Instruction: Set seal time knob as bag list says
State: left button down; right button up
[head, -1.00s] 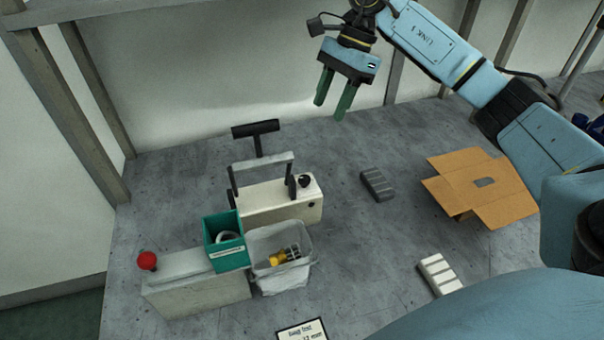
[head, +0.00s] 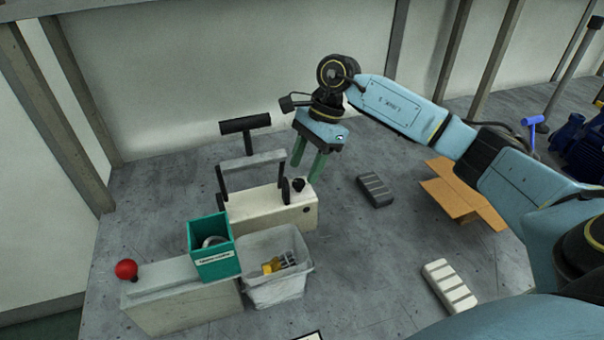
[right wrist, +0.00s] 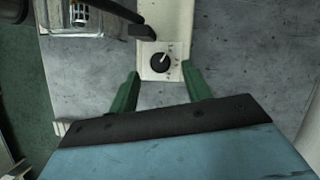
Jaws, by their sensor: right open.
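The black seal time knob (head: 298,184) sits on top of the right end of the white sealer (head: 270,212). In the right wrist view the knob (right wrist: 160,62) shows a white pointer aimed to the upper right, with small marks around it that are too small to read. My right gripper (head: 307,170) is open and empty, its green fingers pointing down, above and just behind the knob. In the right wrist view its fingertips (right wrist: 162,80) stand apart either side of the knob's end of the sealer. The bag list is almost wholly cut off; only a card's edge (head: 308,336) shows. My left gripper is not in view.
The sealer's black-handled lever (head: 245,124) stands left of the knob. A teal bin (head: 213,250), a clear lined bin (head: 272,290) and a red button (head: 126,269) are in front. A grey ribbed block (head: 375,190), a white block (head: 449,286) and cardboard (head: 460,205) lie right.

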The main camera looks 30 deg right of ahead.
aim_at(299, 186)
jog(key=shift+x, duration=1.4)
jog(key=shift+c, duration=0.4)
jog(key=c, duration=0.9)
